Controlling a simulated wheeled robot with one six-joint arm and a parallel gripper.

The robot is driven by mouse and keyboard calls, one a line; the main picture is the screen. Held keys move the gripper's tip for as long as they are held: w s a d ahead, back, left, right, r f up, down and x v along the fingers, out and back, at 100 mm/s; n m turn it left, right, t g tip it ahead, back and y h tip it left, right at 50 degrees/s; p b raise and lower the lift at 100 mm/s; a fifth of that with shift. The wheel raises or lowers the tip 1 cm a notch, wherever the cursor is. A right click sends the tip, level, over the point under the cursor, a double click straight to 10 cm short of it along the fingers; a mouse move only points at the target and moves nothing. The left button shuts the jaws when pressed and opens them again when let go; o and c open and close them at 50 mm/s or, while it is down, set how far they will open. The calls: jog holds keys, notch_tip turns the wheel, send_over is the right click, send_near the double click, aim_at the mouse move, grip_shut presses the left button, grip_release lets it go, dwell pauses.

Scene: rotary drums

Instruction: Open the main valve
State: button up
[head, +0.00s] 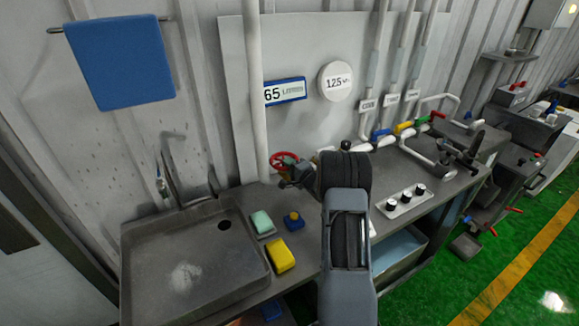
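A red round handwheel (285,161), the likeliest main valve, sits by the foot of the thick white vertical pipe (256,90) at the back of the bench. My arm reaches up from the bottom of the head view, and its dark wrist ends just right of the wheel. My gripper (296,178) shows only as a small dark shape beside the wheel's lower right. I cannot tell whether it touches the wheel or whether its fingers are open. My wrist hides part of the bench and pipework behind it.
Blue, yellow, green and red handles (404,127) sit below three thin pipes. A "65 litres" sign (284,92) and round "125" gauge (335,81) hang above. The sink (195,262), green sponge (262,223), yellow block (280,257) and knob panel (405,201) flank my arm.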

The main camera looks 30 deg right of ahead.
grip_shut()
jog(key=shift+d, duration=0.1)
jog(key=n+g+y, duration=0.1)
jog(key=y, duration=0.1)
jog(key=d+n+y, duration=0.1)
jog(key=n+y, duration=0.1)
jog(key=n+g+y, duration=0.1)
jog(key=y, duration=0.1)
jog(key=shift+w+d+f+n+g+y, duration=0.15)
jog(key=shift+w+d+n+g+y, duration=0.05)
jog(key=shift+n+g+y, duration=0.1)
jog(key=n+g+y+b, duration=0.3)
jog(key=g+y, duration=0.1)
jog(key=shift+w+d+n, duration=0.3)
jog(key=shift+w+d, duration=0.05)
jog(key=shift+n+g+y, duration=0.3)
jog(key=shift+y, duration=0.1)
jog(key=shift+w+d+n+g+y+b, duration=0.15)
jog(key=shift+n+g+y+b, duration=0.2)
jog(key=shift+g+b, duration=0.25)
jog(key=shift+o, duration=2.2)
grip_release()
